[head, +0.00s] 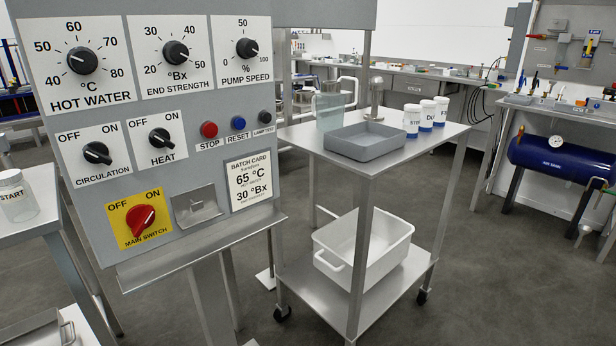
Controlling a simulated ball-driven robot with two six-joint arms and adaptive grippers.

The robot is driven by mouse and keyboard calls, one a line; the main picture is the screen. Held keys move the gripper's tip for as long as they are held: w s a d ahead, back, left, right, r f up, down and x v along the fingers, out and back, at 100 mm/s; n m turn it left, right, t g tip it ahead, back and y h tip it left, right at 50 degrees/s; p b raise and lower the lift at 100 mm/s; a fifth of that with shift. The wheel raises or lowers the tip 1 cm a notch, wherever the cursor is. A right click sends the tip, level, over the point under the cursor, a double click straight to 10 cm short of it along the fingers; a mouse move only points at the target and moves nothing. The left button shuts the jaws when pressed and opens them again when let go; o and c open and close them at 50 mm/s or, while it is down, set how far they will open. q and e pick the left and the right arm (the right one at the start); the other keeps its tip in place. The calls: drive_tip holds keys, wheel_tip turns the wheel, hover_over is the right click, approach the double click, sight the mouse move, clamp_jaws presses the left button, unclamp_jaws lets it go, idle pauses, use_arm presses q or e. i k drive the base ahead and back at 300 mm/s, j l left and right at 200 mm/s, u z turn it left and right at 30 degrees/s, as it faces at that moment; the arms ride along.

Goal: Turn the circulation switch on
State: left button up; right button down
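The circulation switch (97,153) is a black rotary knob on a white plate at the left of the grey control panel (190,95). Its plate reads OFF at upper left and ON at upper right. The knob's handle slants from upper left to lower right, in line with the OFF side. Neither of my grippers shows in the head view, and nothing touches the knob.
The similar heat switch (162,139) sits to its right, the red main switch (140,218) below, dials above. Stop (209,130) and reset (238,123) buttons are nearby. A ledge (200,238) juts out under the panel. A steel cart (408,148) stands right.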

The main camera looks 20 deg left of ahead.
sight(95, 152)
drive_tip(key=u, duration=1.45)
